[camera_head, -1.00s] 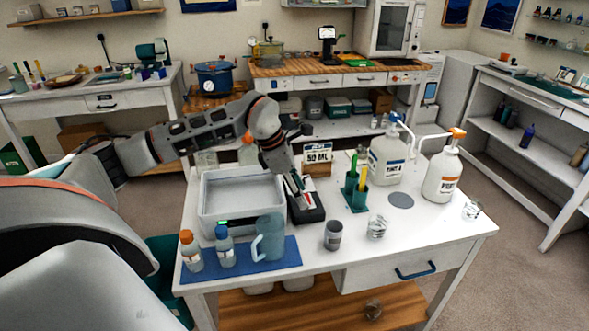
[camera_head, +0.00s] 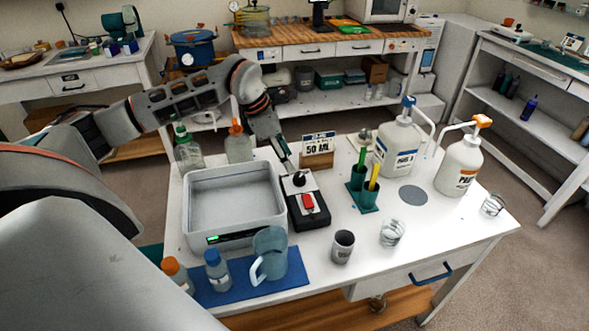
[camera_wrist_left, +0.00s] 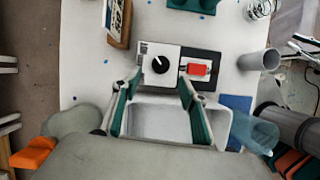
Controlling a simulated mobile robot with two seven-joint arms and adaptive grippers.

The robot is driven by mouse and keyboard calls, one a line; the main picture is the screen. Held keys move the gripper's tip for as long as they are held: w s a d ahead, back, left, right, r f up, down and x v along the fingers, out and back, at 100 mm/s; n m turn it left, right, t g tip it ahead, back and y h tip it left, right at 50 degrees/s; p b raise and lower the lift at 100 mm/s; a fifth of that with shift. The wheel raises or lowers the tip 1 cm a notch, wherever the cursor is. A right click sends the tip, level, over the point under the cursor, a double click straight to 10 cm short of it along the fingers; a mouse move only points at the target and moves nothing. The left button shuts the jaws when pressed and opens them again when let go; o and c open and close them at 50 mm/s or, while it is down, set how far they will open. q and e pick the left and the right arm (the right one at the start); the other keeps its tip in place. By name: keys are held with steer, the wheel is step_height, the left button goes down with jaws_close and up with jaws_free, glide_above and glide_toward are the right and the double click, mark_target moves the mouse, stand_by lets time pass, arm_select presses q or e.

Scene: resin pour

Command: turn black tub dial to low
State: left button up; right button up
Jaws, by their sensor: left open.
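The black dial (camera_head: 299,179) sits on a white plate at the back of a black control box (camera_head: 320,217) with a red switch (camera_head: 308,202). The box stands right of the grey-white tub (camera_head: 192,217). In the left wrist view the dial (camera_wrist_left: 160,64) shows a pale pointer mark; the setting labels are too small to read. My left gripper (camera_head: 286,166) is open, just behind and above the dial. In the left wrist view its two green-padded fingers (camera_wrist_left: 159,87) are apart, with the dial beyond their tips, not held. My right gripper is out of view.
A "50 ML" sign (camera_head: 318,147) stands close behind the box. A green holder (camera_head: 361,196) and pump bottles (camera_head: 396,146) are to the right. A blue pitcher (camera_head: 271,254) on a blue mat (camera_head: 226,294) is in front. Bottles (camera_head: 238,146) stand behind the tub.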

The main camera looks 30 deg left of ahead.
mark_target(299, 178)
arm_select(q)
steer(key=x, duration=0.7)
steer(key=shift+f, duration=0.25)
steer(key=c, duration=1.1)
